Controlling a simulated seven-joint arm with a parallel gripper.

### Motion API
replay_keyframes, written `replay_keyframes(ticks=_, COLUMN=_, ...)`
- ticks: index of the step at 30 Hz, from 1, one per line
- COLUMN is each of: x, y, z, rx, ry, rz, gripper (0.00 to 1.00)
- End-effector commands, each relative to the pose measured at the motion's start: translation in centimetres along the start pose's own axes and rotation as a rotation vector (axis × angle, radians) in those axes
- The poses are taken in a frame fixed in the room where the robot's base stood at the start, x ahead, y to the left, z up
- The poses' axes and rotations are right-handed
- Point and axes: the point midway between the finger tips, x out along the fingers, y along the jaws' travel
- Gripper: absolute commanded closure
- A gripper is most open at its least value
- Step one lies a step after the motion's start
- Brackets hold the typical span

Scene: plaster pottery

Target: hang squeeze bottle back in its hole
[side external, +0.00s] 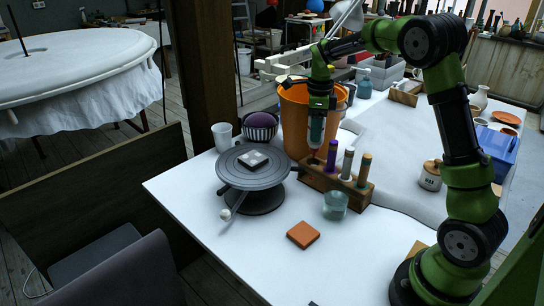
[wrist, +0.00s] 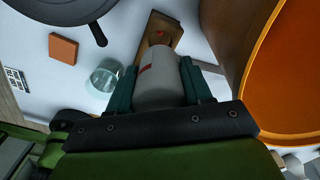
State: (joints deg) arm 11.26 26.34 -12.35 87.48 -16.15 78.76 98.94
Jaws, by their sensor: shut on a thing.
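My gripper (side external: 316,138) is shut on a squeeze bottle. In the wrist view its teal fingers (wrist: 160,88) press on both sides of the pale grey bottle (wrist: 157,78), which has a red mark. In the side view the bottle is mostly hidden by the fingers, and its reddish tip (side external: 313,153) points down over the left end of the wooden rack (side external: 319,181). I cannot tell whether the tip has entered a hole. The rack also holds a purple bottle (side external: 331,156), a grey one (side external: 347,164) and an orange-brown one (side external: 364,169). The rack's end shows in the wrist view (wrist: 166,26).
A large orange bucket (side external: 296,125) stands close behind the rack, filling the wrist view's right side. A glass jar (side external: 335,205) stands in front of the rack. A grey turntable (side external: 240,176) is to the left. An orange-brown block (side external: 303,235) lies on open white tabletop (side external: 250,250).

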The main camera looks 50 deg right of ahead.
Motion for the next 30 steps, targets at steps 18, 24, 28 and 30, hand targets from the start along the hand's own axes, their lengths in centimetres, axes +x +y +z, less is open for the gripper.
replay_keyframes(ticks=18, x=1.3, y=0.0, z=0.0, rx=0.000, ry=0.000, rz=0.001, gripper=0.59)
replay_keyframes(ticks=24, x=2.1, y=0.0, z=0.0, rx=0.000, ry=0.000, rz=0.001, gripper=0.59)
replay_keyframes(ticks=28, x=2.7, y=0.0, z=0.0, rx=-0.001, ry=0.000, rz=0.001, gripper=0.59)
replay_keyframes(ticks=30, x=3.0, y=0.0, z=0.0, rx=-0.001, ry=0.000, rz=0.000, gripper=0.59)
